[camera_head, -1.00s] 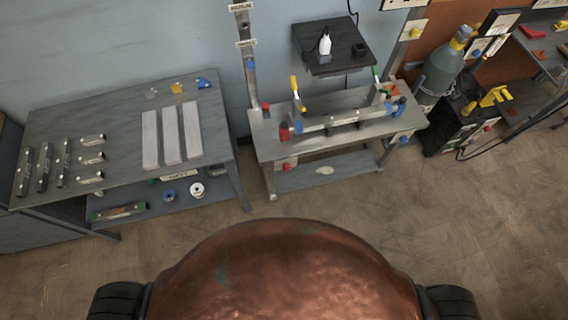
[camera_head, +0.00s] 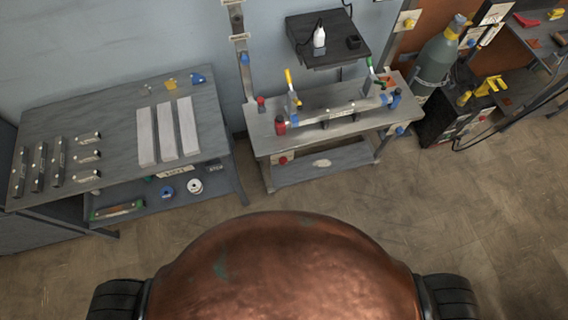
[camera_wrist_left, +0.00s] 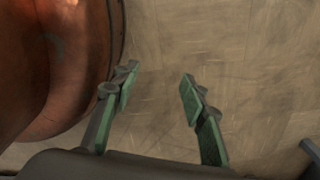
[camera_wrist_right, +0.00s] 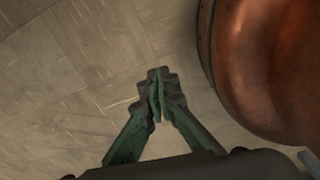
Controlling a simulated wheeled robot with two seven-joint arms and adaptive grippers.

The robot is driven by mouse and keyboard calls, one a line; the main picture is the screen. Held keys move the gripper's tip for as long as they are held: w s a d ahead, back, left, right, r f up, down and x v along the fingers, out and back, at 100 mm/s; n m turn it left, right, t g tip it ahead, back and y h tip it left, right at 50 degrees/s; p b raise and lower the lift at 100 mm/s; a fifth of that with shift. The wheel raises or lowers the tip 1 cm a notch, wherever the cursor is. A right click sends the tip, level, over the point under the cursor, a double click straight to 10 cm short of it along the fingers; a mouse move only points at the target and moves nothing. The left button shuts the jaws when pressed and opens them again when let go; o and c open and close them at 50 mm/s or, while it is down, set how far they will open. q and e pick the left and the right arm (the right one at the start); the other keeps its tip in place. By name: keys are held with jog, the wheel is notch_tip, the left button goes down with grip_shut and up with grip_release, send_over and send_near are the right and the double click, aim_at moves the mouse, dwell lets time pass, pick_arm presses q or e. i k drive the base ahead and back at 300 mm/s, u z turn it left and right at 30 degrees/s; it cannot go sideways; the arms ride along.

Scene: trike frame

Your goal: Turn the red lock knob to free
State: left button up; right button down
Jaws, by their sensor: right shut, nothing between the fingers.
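Several red parts show on the fixture bench (camera_head: 290,148) in the head view. One red knob (camera_head: 283,160) is on the bench's front edge. A red upright cylinder (camera_head: 280,125) stands on the top, and a smaller red piece (camera_head: 261,102) is behind it. I cannot tell which one is the lock knob or how it is turned. My left gripper (camera_wrist_left: 158,78) is open and empty above the floor in the left wrist view. My right gripper (camera_wrist_right: 158,80) is shut and empty above the floor in the right wrist view. Both are far from the bench.
A grey table (camera_head: 110,140) with light bars (camera_head: 167,132) stands left of the fixture bench. A small dark shelf (camera_head: 328,54) hangs behind. A gas cylinder (camera_head: 437,62) and a dark machine (camera_head: 452,125) stand to the right. The floor (camera_head: 330,200) before the bench is clear.

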aim_at(283, 160)
jog(key=z, duration=2.35)
jog(key=k, duration=0.9)
jog(key=u, duration=1.65)
